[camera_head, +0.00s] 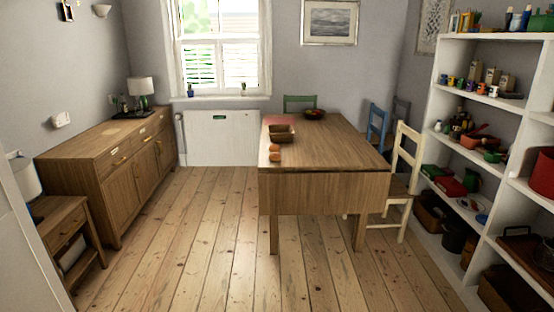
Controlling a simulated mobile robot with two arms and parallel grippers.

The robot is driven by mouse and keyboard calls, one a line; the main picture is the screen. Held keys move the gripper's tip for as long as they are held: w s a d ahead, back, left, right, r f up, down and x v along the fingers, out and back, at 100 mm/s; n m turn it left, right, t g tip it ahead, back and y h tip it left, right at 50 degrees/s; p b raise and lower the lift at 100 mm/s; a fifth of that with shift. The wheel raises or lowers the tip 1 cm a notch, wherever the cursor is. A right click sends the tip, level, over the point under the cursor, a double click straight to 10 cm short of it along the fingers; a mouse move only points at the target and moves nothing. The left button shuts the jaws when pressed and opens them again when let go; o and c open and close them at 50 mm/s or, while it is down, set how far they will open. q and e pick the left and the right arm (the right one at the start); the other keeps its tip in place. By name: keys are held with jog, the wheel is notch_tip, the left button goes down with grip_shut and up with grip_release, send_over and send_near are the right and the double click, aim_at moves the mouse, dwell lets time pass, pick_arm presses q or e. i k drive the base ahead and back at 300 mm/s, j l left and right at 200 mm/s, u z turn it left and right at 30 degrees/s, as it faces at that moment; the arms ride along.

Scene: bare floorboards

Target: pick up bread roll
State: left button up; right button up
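On the left part of the wooden table (330,148) are two small orange-brown round things, close together near the front left edge. The nearer one (274,156) and the farther one (274,147) look like bread rolls, but they are too small to tell for sure. Just behind them stands a brown basket or box (281,132). Neither of my grippers shows in the head view.
Bare floorboards (190,240) lie open in front and left of the table. Chairs, one cream (403,165) and one blue (378,125), stand at its right. A sideboard (120,165) lines the left wall; loaded white shelves (485,140) line the right. A dark bowl (314,114) is on the table's far end.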

aim_at(275, 156)
jog(key=i+j, duration=0.1)
jog(key=i, duration=2)
jog(key=l+z, duration=0.05)
jog(key=l, duration=0.05)
